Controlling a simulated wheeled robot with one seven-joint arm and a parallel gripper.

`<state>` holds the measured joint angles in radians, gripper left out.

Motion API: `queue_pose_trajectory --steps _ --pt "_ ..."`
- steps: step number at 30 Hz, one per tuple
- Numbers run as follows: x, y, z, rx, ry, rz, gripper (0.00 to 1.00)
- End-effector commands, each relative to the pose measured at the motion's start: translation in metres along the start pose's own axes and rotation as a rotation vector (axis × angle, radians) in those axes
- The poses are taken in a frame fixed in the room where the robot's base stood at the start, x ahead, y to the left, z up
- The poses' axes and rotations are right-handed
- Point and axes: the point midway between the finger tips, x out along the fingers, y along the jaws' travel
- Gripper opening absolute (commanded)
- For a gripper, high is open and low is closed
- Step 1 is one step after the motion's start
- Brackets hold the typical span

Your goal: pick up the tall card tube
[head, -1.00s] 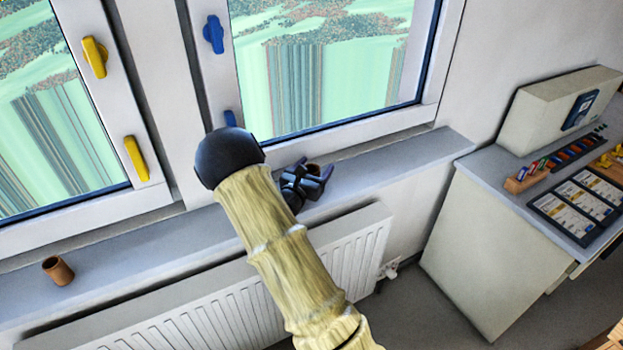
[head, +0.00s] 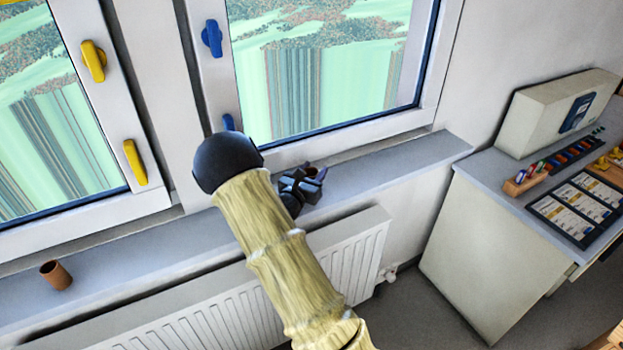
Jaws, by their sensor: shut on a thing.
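My gripper (head: 312,184) is over the window sill, right of my arm's dark joint, and is shut on a brown tube (head: 311,171). Only the tube's top end shows between the dark fingers. The rest of it is hidden by the gripper, so I cannot tell its height or whether its foot touches the sill. A second brown tube (head: 57,274), open at the top and short-looking, stands apart on the sill at the far left.
The grey window sill (head: 400,165) is clear to the right of my gripper. Window frames rise close behind it, and a white radiator (head: 215,318) is below. A counter (head: 485,178) at the right holds a pale box (head: 535,118), a pen rack and cards.

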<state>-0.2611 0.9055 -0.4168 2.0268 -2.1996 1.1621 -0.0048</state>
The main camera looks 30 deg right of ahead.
Motion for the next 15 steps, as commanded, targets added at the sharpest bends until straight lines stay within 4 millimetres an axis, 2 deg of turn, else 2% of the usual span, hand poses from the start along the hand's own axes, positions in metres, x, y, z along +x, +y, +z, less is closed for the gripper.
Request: queue_pose_trajectory --steps 8,15 --pt "0.000 0.000 0.024 0.004 -0.003 0.000 0.19" --pt "0.000 0.000 0.067 0.006 -0.004 0.001 0.19"
